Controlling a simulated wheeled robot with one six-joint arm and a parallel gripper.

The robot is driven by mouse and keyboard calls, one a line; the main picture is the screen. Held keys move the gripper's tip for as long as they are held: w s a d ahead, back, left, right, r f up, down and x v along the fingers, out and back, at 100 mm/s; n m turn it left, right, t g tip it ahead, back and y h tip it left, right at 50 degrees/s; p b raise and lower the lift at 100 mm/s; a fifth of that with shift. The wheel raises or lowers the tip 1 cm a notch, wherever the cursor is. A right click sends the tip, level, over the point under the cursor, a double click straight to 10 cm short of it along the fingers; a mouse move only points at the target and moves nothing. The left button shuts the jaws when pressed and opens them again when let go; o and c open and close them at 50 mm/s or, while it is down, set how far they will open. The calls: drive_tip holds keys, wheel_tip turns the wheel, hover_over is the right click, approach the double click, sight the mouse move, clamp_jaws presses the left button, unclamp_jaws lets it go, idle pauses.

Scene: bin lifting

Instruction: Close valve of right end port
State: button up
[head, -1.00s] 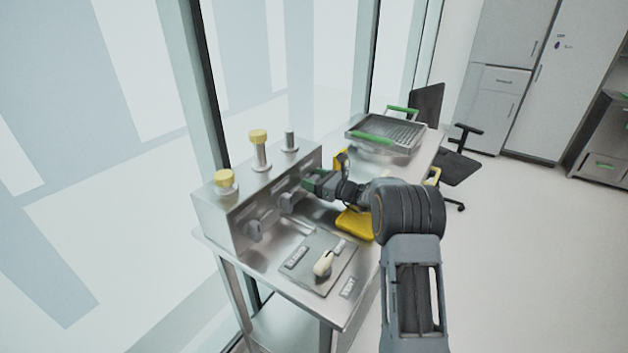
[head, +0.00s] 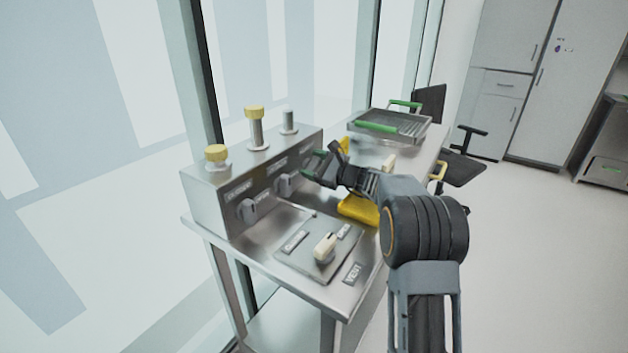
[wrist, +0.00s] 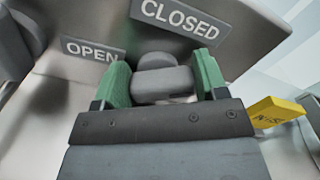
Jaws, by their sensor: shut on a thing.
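The metal valve box (head: 207,200) stands on the left of the steel table, with ports on top and knobs along its front. The right end port (head: 289,122) is a bare grey post without a yellow cap. My gripper (head: 318,164) is at the right end valve on the front face and covers most of it. In the wrist view, my gripper's green pads (wrist: 160,83) are shut on the grey valve knob (wrist: 158,88), one on each side. The OPEN label (wrist: 92,50) is left of the knob, and the CLOSED label (wrist: 175,18) is above it.
Two other knobs, left (head: 247,210) and middle (head: 284,186), are on the box front. A plate with a cream-handled switch (head: 325,248) lies in front. A yellow object (head: 358,210) is below my wrist. A green-handled tray (head: 410,130) stands behind.

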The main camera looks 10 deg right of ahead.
drive_tip(key=n+b, duration=0.2)
drive_tip(key=b, duration=0.1)
drive_tip(key=n+b, duration=0.2)
drive_tip(key=b, duration=0.1)
drive_tip(key=f+n+b, duration=0.1)
drive_tip(key=n+b, duration=0.1)
drive_tip(key=b, duration=0.2)
drive_tip(key=shift+s+a+n, duration=0.2)
drive_tip(key=shift+a+n, duration=0.05)
drive_tip(key=shift+n, duration=0.05)
drive_tip(key=n+b, duration=0.3)
drive_tip(key=shift+b, duration=0.4)
drive_tip(key=shift+s+a+n+b, duration=0.1)
drive_tip(key=shift+n+b, duration=0.8)
drive_tip(key=shift+b, duration=0.05)
drive_tip(key=shift+r+n, duration=0.1)
drive_tip(key=shift+n, duration=0.2)
drive_tip(key=o, duration=0.9)
drive_tip(key=shift+o, duration=0.2)
